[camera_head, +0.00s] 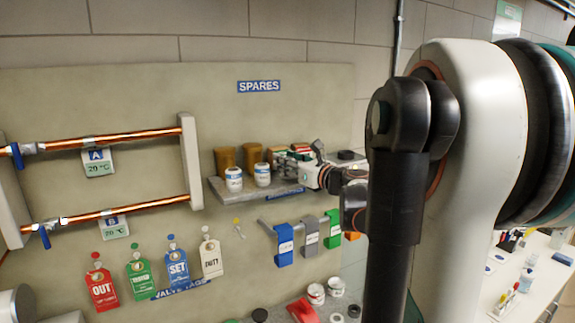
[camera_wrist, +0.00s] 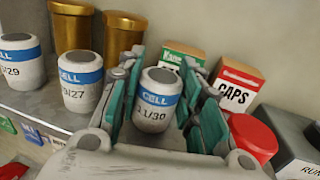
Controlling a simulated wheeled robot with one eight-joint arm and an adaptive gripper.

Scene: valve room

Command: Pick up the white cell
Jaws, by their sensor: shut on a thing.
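My gripper (camera_wrist: 160,78) is shut on a white cell (camera_wrist: 154,113) with a blue CELL band and the marking 11/30. The cell is upright between the green-padded fingers; I cannot tell if its base touches the shelf. Two similar white cells stand to its left in the wrist view: one marked 9/27 (camera_wrist: 82,82) and one ending in /29 (camera_wrist: 22,62). In the head view, my gripper (camera_head: 308,160) is at the right part of the shelf, and the two free cells (camera_head: 263,174) (camera_head: 234,179) stand left of it. The held cell is not clearly visible there.
The grey shelf (camera_head: 220,191) under the SPARES sign (camera_head: 258,86) also bears two brown-gold canisters (camera_wrist: 124,35). Close behind and right of my fingers are a green-topped box (camera_wrist: 184,57), a red CAPS box (camera_wrist: 236,88) and a red round lid (camera_wrist: 253,135). Tags hang below the shelf.

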